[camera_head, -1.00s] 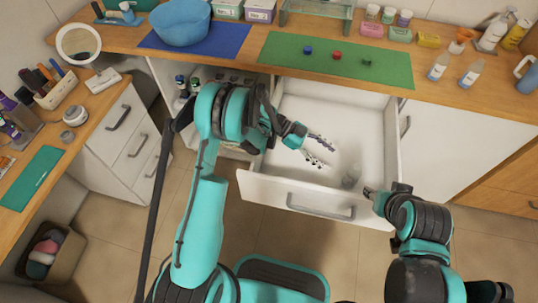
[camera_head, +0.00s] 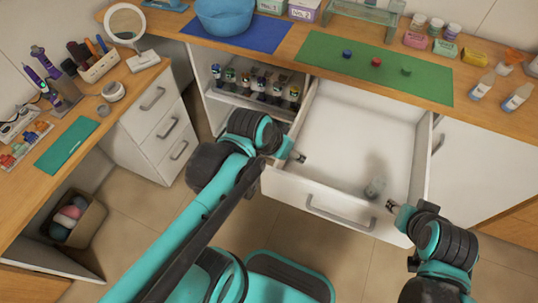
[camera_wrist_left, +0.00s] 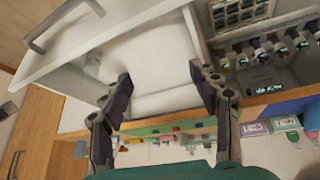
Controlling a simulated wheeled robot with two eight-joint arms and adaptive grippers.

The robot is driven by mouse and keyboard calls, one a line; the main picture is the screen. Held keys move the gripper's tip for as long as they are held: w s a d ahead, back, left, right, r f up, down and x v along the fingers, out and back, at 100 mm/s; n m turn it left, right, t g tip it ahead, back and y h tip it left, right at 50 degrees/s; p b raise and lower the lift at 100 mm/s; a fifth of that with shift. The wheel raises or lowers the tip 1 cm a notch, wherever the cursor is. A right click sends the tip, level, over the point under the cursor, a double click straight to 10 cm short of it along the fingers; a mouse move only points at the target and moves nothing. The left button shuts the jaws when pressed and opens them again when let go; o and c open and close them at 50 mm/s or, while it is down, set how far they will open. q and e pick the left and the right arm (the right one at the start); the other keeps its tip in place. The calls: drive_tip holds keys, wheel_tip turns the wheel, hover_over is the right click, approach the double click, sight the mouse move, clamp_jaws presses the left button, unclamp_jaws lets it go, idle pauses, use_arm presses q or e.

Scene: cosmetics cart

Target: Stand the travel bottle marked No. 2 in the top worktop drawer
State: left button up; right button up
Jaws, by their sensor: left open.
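The top worktop drawer (camera_head: 350,135) is pulled open below the green mat. My left gripper (camera_head: 298,156) is at the drawer's left side, apart from the bottle. In the left wrist view its fingers (camera_wrist_left: 165,90) are spread with nothing between them. My right gripper (camera_head: 392,206) is by the drawer's front right corner, too small to tell its jaws.
Two labelled clear bottles (camera_head: 500,91) stand on the worktop at right. The green mat (camera_head: 430,84) holds small blue, red and green caps. An open shelf (camera_head: 245,103) with several small bottles is left of the drawer. The drawer's handle (camera_head: 340,217) faces me.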

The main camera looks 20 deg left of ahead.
use_arm(q)
drive_tip(key=s+a+n+y, duration=0.1)
drive_tip(key=s+a, duration=0.1)
drive_tip(key=s+a+n+t, duration=0.1)
drive_tip(key=shift+s+a+y, duration=0.4)
